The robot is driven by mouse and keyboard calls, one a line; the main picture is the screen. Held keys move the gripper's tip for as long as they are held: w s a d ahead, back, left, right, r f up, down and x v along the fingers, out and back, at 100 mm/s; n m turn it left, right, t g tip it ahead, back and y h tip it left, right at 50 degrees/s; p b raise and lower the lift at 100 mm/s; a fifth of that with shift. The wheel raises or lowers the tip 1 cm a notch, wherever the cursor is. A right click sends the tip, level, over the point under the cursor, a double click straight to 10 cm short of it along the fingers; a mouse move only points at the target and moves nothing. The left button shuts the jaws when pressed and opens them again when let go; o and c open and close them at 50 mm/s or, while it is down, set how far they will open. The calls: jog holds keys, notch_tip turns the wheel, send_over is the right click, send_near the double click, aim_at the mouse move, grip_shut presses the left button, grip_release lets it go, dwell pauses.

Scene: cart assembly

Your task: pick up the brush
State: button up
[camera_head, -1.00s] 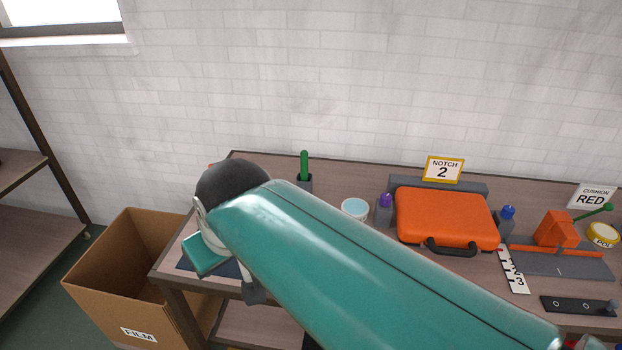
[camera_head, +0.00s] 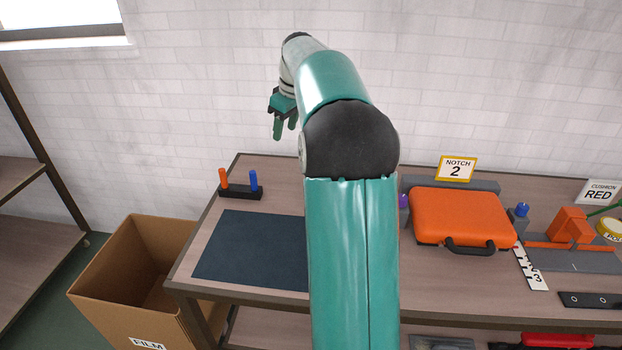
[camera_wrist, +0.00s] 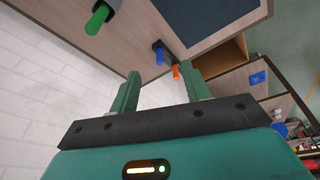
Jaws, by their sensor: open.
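No bristles show in any view, so I cannot be sure which thing is the brush. My arm covers that spot in the head view. My gripper (camera_head: 285,130) is high above the back left of the table, against the wall. It is open and empty, with its two green fingers apart in the wrist view (camera_wrist: 163,76), and it is clear of the green handle.
An orange and a blue peg stand in a black block (camera_head: 240,192) at the table's back left. A dark mat (camera_head: 250,250) lies in front. An orange case (camera_head: 460,216) and a sign reading 2 (camera_head: 456,168) are to the right. A cardboard box (camera_head: 110,275) stands left of the table.

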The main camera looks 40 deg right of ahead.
jog(key=s+d+f, duration=0.1)
jog(key=d+f, duration=0.3)
jog(key=d, duration=0.3)
jog(key=s+d+f, duration=0.1)
jog(key=d+f, duration=0.2)
jog(key=d, duration=0.5)
jog(key=shift+n+y, duration=0.3)
jog(key=shift+y, duration=0.1)
jog(key=shift+x, duration=7.05)
jog(key=shift+d, duration=0.1)
grip_shut()
jog(key=shift+r, duration=0.1)
